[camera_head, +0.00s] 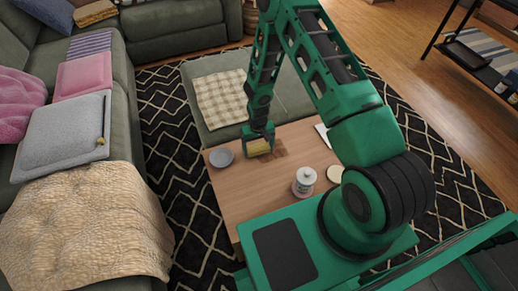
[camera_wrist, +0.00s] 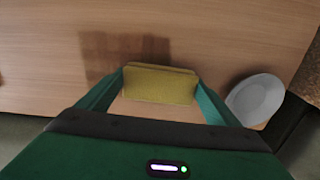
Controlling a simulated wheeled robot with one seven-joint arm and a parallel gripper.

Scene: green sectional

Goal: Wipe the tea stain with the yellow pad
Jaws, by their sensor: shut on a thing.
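The yellow pad (camera_wrist: 160,84) is held between the two fingers of my gripper (camera_wrist: 160,86) in the wrist view. In the head view the pad (camera_head: 258,148) shows under my gripper (camera_head: 258,140), at the far part of the wooden table (camera_head: 238,197). The tea stain (camera_wrist: 122,52) is a brown blocky patch on the table, beside the pad and partly behind it in the wrist view. In the head view the stain (camera_head: 277,149) shows just right of the pad. I cannot tell whether the pad touches the table.
A grey dish (camera_head: 221,157) lies left of my gripper and also shows in the wrist view (camera_wrist: 256,98). A white lidded jar (camera_head: 304,182) and a round pale disc (camera_head: 335,174) stand nearer on the table. The table's left middle is clear. A green sofa (camera_head: 122,140) stands left.

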